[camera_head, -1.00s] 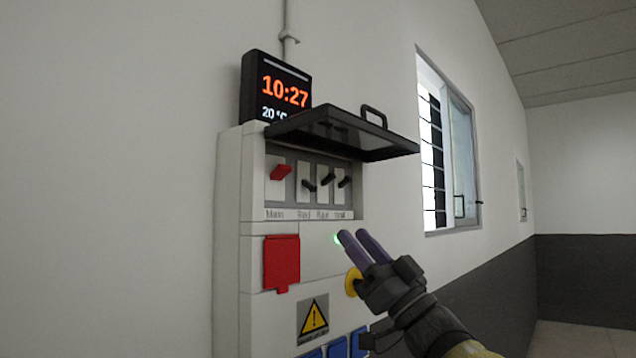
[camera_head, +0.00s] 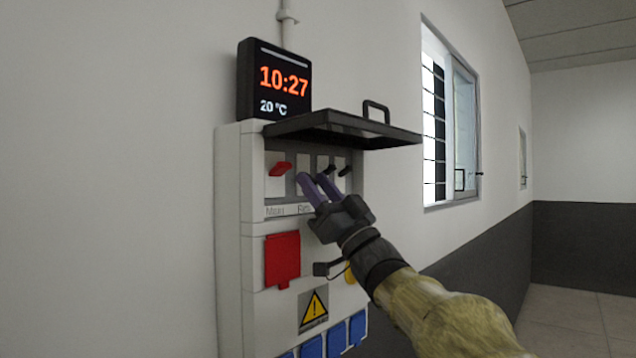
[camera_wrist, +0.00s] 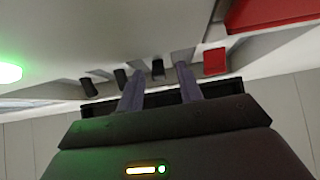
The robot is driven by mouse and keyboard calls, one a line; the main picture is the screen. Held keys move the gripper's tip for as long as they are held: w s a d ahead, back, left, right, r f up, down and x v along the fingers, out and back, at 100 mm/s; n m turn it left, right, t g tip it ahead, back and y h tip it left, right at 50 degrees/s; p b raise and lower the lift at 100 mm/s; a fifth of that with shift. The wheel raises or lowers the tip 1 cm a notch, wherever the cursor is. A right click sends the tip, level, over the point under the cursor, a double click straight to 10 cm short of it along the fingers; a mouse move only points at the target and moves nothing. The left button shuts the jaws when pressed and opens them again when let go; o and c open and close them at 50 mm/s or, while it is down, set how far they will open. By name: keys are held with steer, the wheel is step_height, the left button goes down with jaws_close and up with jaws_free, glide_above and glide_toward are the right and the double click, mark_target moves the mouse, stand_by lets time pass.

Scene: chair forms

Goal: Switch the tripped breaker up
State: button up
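The breaker panel (camera_head: 228,190) is on the wall, its dark flip cover (camera_head: 345,130) raised. A red main lever (camera_head: 281,168) is at the left of the switch row. Black levers (camera_head: 328,170) sit to its right. The black lever nearest the red one was tilted down in the earlier view; my fingers now hide it in the head view. In the wrist view, this lever (camera_wrist: 158,69) shows between my two finger tips, and the red lever (camera_wrist: 215,61) is right of them. My gripper (camera_head: 312,178) is open, its fingers apart at the row. Contact cannot be told.
The raised cover overhangs the switch row just above my fingers. A red socket cover (camera_head: 282,260) and blue sockets (camera_head: 335,338) are lower on the panel. A clock display (camera_head: 274,82) stands on top. Room to the right is free.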

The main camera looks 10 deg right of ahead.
steer(key=shift+c, duration=0.3)
jaws_close()
steer(key=shift+r+p, duration=0.1)
steer(key=shift+p, duration=0.2)
steer(key=r+g+h+p, duration=0.1)
steer(key=g+p, duration=0.1)
steer(key=p, duration=0.2)
steer(key=shift+s+d+r+h+p, duration=0.1)
steer(key=shift+s+r+h+p, duration=0.1)
steer(key=shift+h+p, duration=0.15)
steer(key=r+g+h+p, duration=0.1)
steer(key=g+h+p, duration=0.1)
steer(key=p, duration=0.5)
steer(key=shift+d+r+g, duration=0.1)
steer(key=shift+r+g, duration=0.05)
steer(key=shift+g, duration=0.35)
steer(key=g+h+p, duration=0.1)
steer(key=p, duration=0.1)
steer(key=shift+p, duration=0.4)
steer(key=shift+r+g+h+p, duration=0.15)
steer(key=shift+g+h+p, duration=0.25)
steer(key=shift+g, duration=0.5)
